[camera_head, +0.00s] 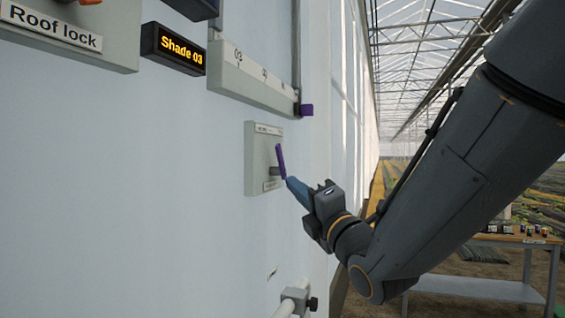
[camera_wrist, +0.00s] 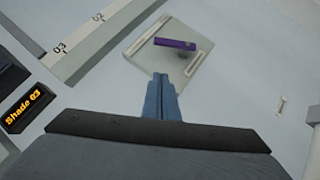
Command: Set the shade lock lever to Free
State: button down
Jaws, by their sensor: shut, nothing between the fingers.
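The shade lock lever is a purple handle (camera_head: 280,161) on a pale grey-green plate (camera_head: 257,150) fixed to the white wall. In the head view the handle stands nearly upright, leaning slightly left at its top. The handle (camera_wrist: 175,43) and plate (camera_wrist: 193,66) also show in the wrist view. Labels at two ends of the plate are too small to read. My gripper (camera_head: 290,182) has blue fingers, closed together and empty. Its tips are close to the lower end of the handle; I cannot tell whether they touch. The fingers (camera_wrist: 161,80) point at the plate's edge in the wrist view.
A "Shade 03" display (camera_head: 174,49) and a numbered scale rail (camera_head: 250,80) with a purple slider (camera_head: 306,110) are above the plate. A "Roof lock" panel (camera_head: 60,35) is at upper left. A pipe with a black knob (camera_head: 312,303) is below. A table (camera_head: 500,240) stands at right.

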jog(key=p, duration=0.6)
send_near(282, 160)
jog(key=w+a+r, duration=0.2)
jog(key=a+r, duration=0.1)
jog(key=a, duration=0.2)
jog(key=shift+w+d+r+p, duration=0.3)
jog(key=shift+w+p, duration=0.05)
jog(key=shift+w, duration=0.3)
jog(key=shift+r, duration=0.1)
